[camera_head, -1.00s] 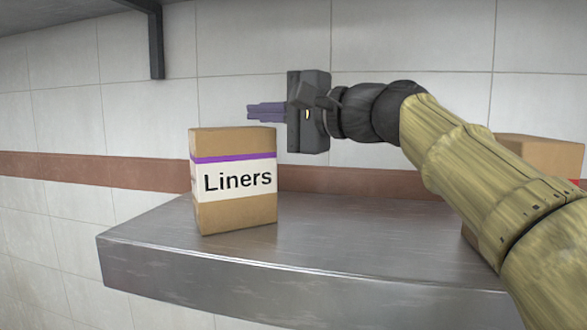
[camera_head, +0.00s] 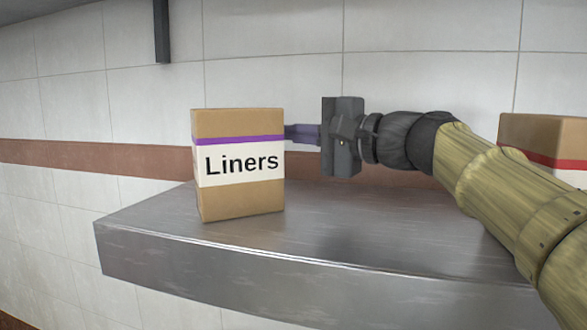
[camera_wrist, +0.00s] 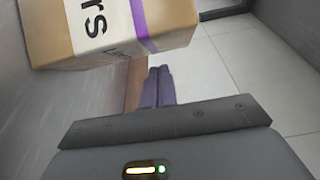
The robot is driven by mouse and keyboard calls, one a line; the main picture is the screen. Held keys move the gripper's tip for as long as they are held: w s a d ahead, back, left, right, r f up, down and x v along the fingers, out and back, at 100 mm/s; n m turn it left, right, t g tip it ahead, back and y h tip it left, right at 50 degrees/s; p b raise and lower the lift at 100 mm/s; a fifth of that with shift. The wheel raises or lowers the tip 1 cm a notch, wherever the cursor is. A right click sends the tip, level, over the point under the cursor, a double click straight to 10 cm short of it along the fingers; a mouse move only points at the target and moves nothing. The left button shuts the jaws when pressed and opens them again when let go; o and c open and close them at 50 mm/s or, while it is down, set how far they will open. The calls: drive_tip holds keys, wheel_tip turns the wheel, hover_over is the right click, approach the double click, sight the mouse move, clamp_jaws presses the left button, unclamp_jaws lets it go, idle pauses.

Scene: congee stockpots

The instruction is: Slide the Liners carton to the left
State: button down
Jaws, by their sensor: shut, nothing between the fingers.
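The Liners carton (camera_head: 241,200) is a brown box with a white label and a purple stripe. It stands upright on the steel shelf (camera_head: 300,275), near its left end. My gripper (camera_head: 302,133) is shut and empty, pointing left, just right of the carton at the height of its upper half. Its fingertips seem to end at or behind the carton's right edge; I cannot tell whether they touch. In the wrist view, the carton (camera_wrist: 100,30) is at the upper left and the shut purple fingers (camera_wrist: 158,87) are just below its corner.
Another brown carton (camera_head: 545,135) with a red stripe stands at the right, partly hidden by my arm. A tiled wall with a red-brown band (camera_head: 100,153) runs behind. The shelf has a short bare strip left of the Liners carton. A dark bracket (camera_head: 161,30) hangs above.

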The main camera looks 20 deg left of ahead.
wheel_tip(320, 180, down, 4)
drive_tip(key=shift+r+b, duration=0.1)
drive_tip(key=shift+b, duration=1.05)
drive_tip(key=shift+a, duration=0.1)
drive_tip(key=shift+s+a, duration=0.15)
drive_tip(key=shift+s, duration=0.45)
drive_tip(key=shift+w, duration=0.1)
drive_tip(key=shift+w, duration=0.1)
